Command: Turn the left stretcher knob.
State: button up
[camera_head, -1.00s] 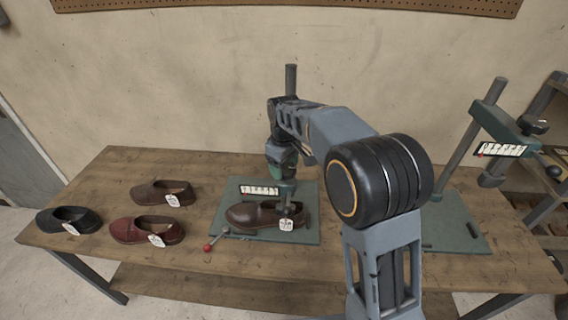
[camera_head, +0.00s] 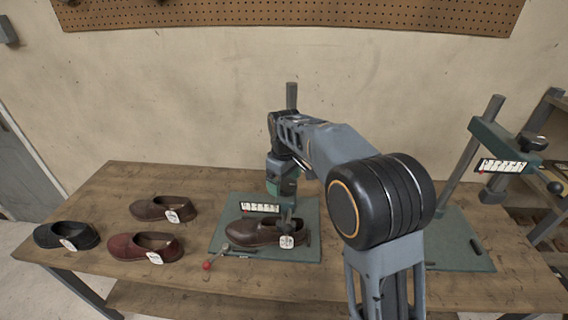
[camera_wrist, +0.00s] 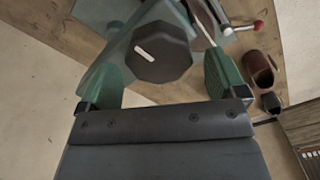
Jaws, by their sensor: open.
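The left stretcher's knob (camera_wrist: 160,52) is dark and many-sided, with a white mark on its top. It shows in the wrist view between the two green fingers of my gripper (camera_wrist: 165,72), which is open. Gaps show on both sides of the knob, so the fingers look apart from it. In the head view my gripper (camera_head: 283,187) points down over the left stretcher, and my arm hides the knob there. The left stretcher's green base plate (camera_head: 226,240) carries a brown shoe (camera_head: 256,232) below a white scale (camera_head: 260,208).
A second stretcher (camera_head: 495,140) with its own dark knob stands at the right of the wooden table (camera_head: 110,205). Several tagged shoes, including a red one (camera_head: 135,246), stand at the left. A red-ended lever (camera_head: 207,265) lies by the left base plate.

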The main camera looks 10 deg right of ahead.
notch_tip(320, 180, up, 13)
dwell(0.4)
jog(key=shift+f, duration=0.1)
jog(key=m, duration=0.3)
send_over(290, 187)
jog(key=w+a, duration=0.1)
jog(key=w, duration=0.1)
jog(key=shift+t, duration=0.3)
notch_tip(290, 187, down, 5)
jog(key=shift+s+r, duration=0.1)
jog(key=shift+s+d+f+m, duration=0.2)
jog(key=shift+s+d+f, duration=0.1)
jog(key=shift+s+f, duration=0.15)
jog(key=shift+s+d+f+m, duration=0.2)
jog(key=shift+s+d+f, duration=0.1)
jog(key=shift+s, duration=0.25)
jog(key=s+d+f+m+t, duration=0.1)
jog(key=s+d, duration=0.3)
jog(key=s, duration=0.6)
jog(key=s+d+f+m+t, duration=0.2)
jog(key=s+d+f+m, duration=0.1)
jog(key=s, duration=0.7)
jog(key=shift+d+f+m+t, duration=0.25)
jog(key=shift+d+m, duration=0.45)
jog(key=shift+d, duration=0.4)
jog(key=shift+c, duration=0.3)
